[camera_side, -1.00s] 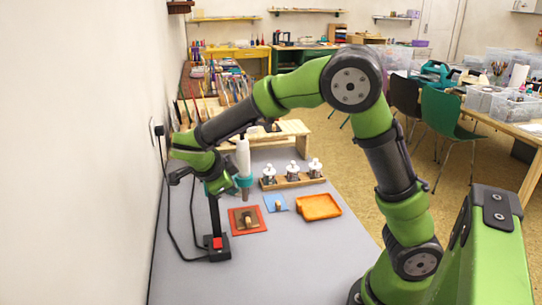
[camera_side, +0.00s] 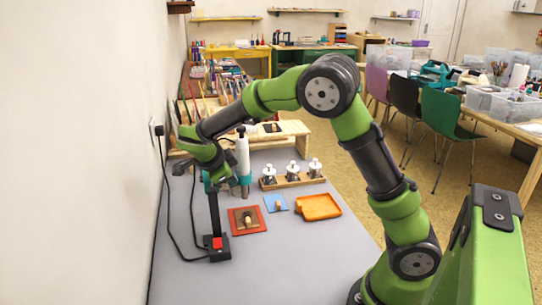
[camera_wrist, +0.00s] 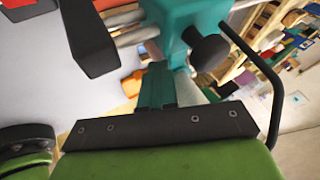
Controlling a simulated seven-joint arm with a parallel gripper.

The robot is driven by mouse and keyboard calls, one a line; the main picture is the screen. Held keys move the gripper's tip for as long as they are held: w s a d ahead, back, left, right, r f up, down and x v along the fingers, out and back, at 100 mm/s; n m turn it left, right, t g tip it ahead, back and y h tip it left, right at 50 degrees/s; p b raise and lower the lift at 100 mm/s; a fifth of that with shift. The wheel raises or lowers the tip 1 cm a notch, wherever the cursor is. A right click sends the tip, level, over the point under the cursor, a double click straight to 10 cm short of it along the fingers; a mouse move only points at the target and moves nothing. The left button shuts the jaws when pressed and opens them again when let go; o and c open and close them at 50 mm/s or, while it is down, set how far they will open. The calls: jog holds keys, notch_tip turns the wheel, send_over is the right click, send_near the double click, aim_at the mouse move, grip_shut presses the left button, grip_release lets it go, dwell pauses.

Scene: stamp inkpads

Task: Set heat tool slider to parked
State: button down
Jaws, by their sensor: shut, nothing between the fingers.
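The heat tool (camera_side: 242,158), a white cylinder with a teal collar, hangs upright at the back left of the table in the side view. A teal holder (camera_side: 208,183) sits beside it at the black post (camera_side: 214,212), whose base has a red switch (camera_side: 217,243). The wrist view shows the teal holder (camera_wrist: 185,20) close up, with a round black knob (camera_wrist: 209,52). My gripper (camera_side: 212,172) is shut and empty at the holder's upper part. Its fingertips are mostly hidden; contact cannot be told.
An orange-red inkpad (camera_side: 238,228), a blue pad (camera_side: 270,197) and an orange tray (camera_side: 320,212) lie on the grey table (camera_side: 290,265). A black cable (camera_side: 166,205) hangs along the left wall. The front table is clear.

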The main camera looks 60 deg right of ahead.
jog(key=w+d, duration=1)
jog(key=shift+w+d, duration=0.15)
jog(key=shift+d, duration=0.05)
